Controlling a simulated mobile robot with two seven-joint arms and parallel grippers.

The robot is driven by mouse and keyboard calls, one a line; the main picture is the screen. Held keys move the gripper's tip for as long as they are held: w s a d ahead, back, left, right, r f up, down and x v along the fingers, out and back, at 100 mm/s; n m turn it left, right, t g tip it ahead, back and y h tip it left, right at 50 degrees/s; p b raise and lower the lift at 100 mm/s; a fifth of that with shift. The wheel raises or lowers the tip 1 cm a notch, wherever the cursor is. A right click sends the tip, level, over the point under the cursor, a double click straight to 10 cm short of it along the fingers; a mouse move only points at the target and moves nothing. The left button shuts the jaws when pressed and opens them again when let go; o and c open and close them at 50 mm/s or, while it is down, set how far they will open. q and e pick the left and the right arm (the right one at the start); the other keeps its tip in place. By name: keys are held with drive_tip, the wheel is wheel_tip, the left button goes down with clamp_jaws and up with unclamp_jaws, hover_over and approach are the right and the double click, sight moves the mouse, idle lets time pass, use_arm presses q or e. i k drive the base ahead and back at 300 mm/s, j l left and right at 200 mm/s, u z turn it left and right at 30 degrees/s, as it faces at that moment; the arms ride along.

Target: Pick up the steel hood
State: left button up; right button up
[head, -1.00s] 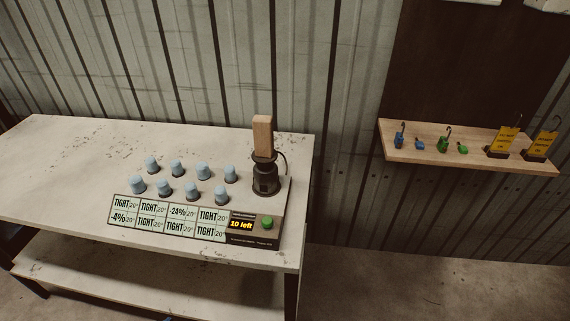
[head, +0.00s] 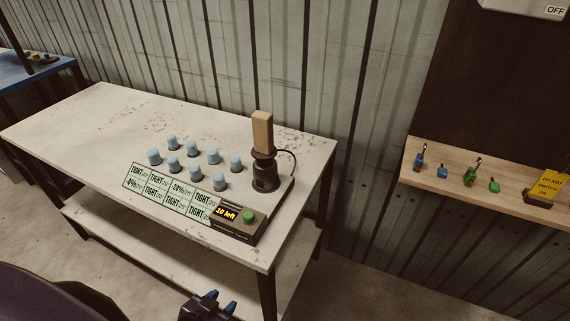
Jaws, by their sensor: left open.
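I see nothing that I can surely name as the steel hood. On the white worn table (head: 95,125) stands a dark crimper (head: 265,176) with an upright wooden handle (head: 262,132). Beside it, several pale blue-grey caps (head: 213,156) stand in two rows. My left gripper (head: 221,301) shows at the bottom edge, low in front of the table. It is open, with nothing seen between its dark, blue-tipped fingers. My right gripper is out of view.
A label panel (head: 155,195) and a box with a green button (head: 249,217) and a "10 left" display lie along the table's front. A wooden shelf (head: 450,193) with small blue and green padlocks is on the right. A blue bench (head: 40,72) stands at the upper left.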

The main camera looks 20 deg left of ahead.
sight(265, 166)
drive_tip(key=i+l+u, duration=0.1)
drive_tip(key=l, duration=0.75)
drive_tip(key=i+u, duration=0.1)
drive_tip(key=u, duration=1.3)
